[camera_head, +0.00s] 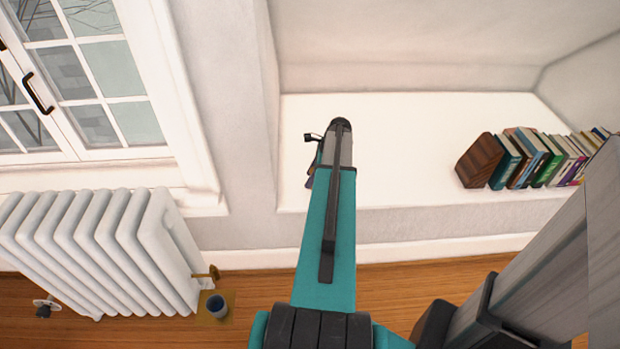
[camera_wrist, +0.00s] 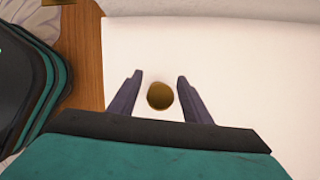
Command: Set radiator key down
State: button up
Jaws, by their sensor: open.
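A round brass-coloured piece (camera_wrist: 160,96), which looks like the end of the radiator key, shows between my fingers in the wrist view. My gripper (camera_wrist: 160,75) is open around it, with a gap on each side. Behind it is the white ledge (camera_wrist: 230,65). I cannot tell whether the piece touches the ledge. In the head view my gripper (camera_head: 311,180) is over the left part of the white ledge (camera_head: 420,150), partly hidden by my arm. The key is mostly hidden there.
A row of books with a wooden bookend (camera_head: 480,160) stands on the ledge's right side. A white radiator (camera_head: 95,245) with a brass valve (camera_head: 210,273) stands at left. A dark cup (camera_head: 217,306) is on a brass-coloured plate on the floor. The middle of the ledge is clear.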

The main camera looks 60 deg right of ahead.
jog(key=v, duration=1)
jog(key=shift+r+p, duration=0.3)
jog(key=shift+p, duration=0.05)
jog(key=shift+s, duration=0.1)
